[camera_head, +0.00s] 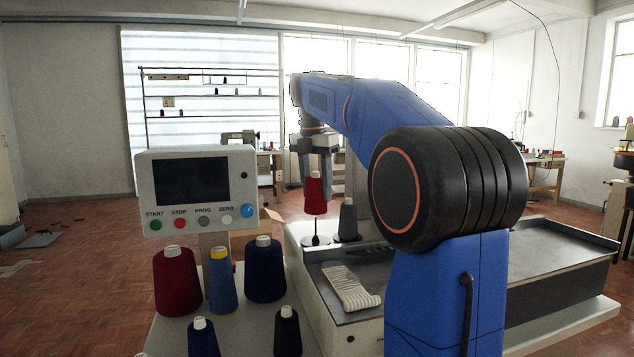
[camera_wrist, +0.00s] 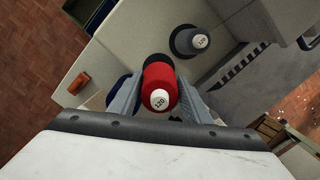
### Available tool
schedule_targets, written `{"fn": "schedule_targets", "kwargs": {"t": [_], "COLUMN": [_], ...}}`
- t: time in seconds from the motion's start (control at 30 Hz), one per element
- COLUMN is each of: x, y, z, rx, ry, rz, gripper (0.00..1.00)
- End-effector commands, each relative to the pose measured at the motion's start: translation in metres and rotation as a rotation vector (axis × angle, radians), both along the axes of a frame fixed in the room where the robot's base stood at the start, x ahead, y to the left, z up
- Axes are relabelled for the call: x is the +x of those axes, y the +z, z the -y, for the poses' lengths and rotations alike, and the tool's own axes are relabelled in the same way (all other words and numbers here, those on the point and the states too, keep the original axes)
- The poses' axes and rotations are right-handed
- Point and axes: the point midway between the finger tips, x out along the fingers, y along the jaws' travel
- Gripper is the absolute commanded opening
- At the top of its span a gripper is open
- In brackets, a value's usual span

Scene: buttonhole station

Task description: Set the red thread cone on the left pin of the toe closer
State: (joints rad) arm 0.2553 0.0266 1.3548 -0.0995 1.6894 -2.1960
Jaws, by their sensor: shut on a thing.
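My gripper (camera_head: 317,165) is shut on the red thread cone (camera_head: 316,196), near the cone's narrow top. The cone hangs upright above a pale round base with a pin (camera_head: 315,241) on the toe closer (camera_head: 330,262). A gap shows between the cone's bottom and that base. In the wrist view the red cone (camera_wrist: 158,88) sits between the two fingers, its white top marked 120. A dark grey cone (camera_head: 348,221) stands on the machine just right of the base; it also shows in the wrist view (camera_wrist: 190,40). The red cone hides the pin in the wrist view.
A control panel (camera_head: 197,188) stands left of my gripper. Several thread cones, including a dark red one (camera_head: 175,281) and a navy one (camera_head: 265,270), stand on the front table. A striped knitted piece (camera_head: 350,288) lies on the machine's tray.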

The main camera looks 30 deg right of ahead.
Motion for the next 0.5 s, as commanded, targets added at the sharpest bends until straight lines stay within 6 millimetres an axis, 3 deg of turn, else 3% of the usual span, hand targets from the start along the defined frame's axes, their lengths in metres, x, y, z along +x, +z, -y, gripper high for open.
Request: {"fn": "schedule_targets", "kwargs": {"t": [0.5], "x": [-0.001], "y": [-0.033], "z": [0.000], "rx": [0.001], "ry": [0.000], "rz": [-0.001], "gripper": [0.19]}}
